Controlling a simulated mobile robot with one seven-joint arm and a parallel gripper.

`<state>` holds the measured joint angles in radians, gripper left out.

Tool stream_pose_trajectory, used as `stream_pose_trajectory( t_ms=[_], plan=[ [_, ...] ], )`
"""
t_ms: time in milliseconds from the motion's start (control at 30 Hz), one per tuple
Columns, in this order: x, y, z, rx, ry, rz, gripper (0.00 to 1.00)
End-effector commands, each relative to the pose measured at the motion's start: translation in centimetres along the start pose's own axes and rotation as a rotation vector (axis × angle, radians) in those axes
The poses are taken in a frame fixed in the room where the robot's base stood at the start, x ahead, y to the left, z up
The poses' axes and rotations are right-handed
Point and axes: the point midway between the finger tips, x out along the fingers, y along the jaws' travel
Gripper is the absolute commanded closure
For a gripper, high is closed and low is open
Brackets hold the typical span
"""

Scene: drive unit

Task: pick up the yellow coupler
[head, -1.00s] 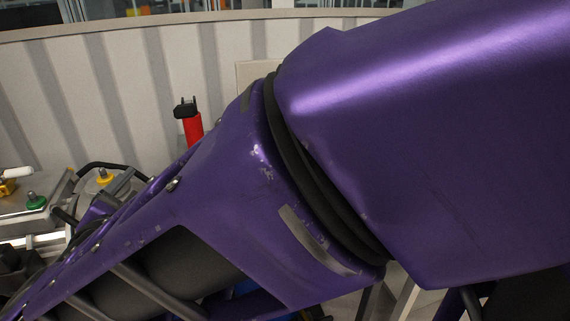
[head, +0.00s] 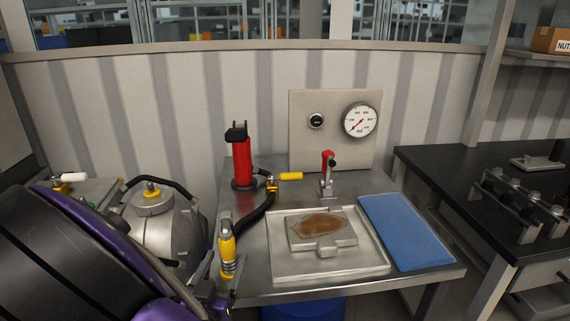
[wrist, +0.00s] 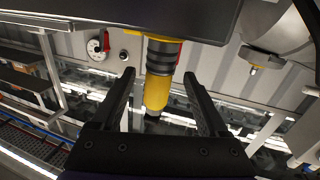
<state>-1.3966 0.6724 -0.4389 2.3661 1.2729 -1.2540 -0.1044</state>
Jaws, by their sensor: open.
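The yellow coupler (head: 227,246) has a yellow body with ribbed bands. It stands roughly upright at the front left corner of the steel table, beside a black hose (head: 258,215). My gripper (head: 222,266) is at its lower part, with a dark finger showing on either side. In the wrist view the coupler (wrist: 157,92) lies in line with the gap between the open fingers of my gripper (wrist: 159,78), with space showing on both sides. I cannot tell how deep it sits between them.
The steel table (head: 262,283) holds a red cylinder (head: 243,160), a yellow-handled valve (head: 290,176), a tray (head: 283,262) with a stained part, and a blue mat (head: 408,232). A gauge panel (head: 334,104) stands behind. A grey tank (head: 165,232) is close on the left.

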Motion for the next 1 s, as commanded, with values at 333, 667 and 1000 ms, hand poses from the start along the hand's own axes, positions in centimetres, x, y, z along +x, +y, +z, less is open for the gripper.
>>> stream_pose_trajectory(
  t_ms=[333, 667, 1000],
  plan=[
    [4.4, 0.2, -0.8, 0.043, 0.018, 0.009, 0.23],
    [6.0, 0.2, -0.9, 0.043, 0.016, 0.007, 0.23],
    [6.0, 0.1, -0.9, 0.043, 0.016, 0.007, 0.71]
  ],
)
